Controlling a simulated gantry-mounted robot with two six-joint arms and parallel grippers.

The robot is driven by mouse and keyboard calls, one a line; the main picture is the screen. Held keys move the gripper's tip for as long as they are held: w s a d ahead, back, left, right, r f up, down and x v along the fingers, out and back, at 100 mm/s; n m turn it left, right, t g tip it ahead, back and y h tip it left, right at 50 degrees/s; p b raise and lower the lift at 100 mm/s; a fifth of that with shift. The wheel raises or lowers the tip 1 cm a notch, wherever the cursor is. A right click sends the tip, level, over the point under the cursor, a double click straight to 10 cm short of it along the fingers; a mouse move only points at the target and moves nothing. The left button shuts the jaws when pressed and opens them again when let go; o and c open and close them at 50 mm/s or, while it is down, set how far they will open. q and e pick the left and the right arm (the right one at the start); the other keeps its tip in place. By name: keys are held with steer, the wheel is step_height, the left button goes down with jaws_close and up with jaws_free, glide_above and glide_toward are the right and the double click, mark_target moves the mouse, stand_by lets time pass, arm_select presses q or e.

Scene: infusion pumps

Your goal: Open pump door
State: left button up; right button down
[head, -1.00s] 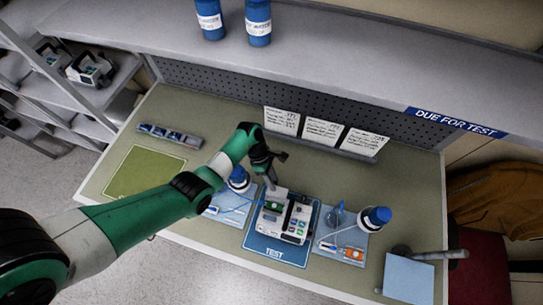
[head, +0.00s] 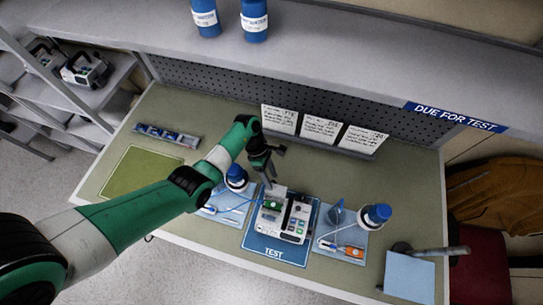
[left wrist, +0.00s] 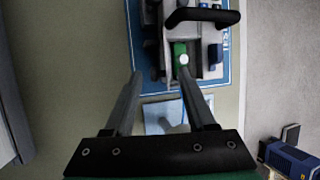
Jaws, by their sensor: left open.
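The infusion pump (head: 294,225) is a white and grey unit with a keypad, lying on the blue mat marked TEST (head: 275,250). A green part (head: 272,205) shows on its left side, and I cannot tell the door's exact state. My left gripper (head: 271,183) is open, pointing down just above the pump's upper left end. In the left wrist view my open fingers (left wrist: 161,76) reach toward the pump (left wrist: 212,62), with its dark handle (left wrist: 203,17) and green part (left wrist: 180,55) beyond them. I cannot tell whether a finger touches the pump. My right gripper is not in view.
Blue-capped bottles (head: 236,176) (head: 376,215) stand on pale blue mats either side of the pump. A blue tube runs near its left side. A green mat (head: 140,172) lies empty at left. Cards (head: 321,128) stand behind. A grey bar (head: 435,251) is at right.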

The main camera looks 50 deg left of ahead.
arm_select(q)
steer(key=p+v, duration=0.1)
steer(key=v, duration=0.9)
steer(key=shift+r, duration=0.25)
steer(key=shift+a, duration=0.1)
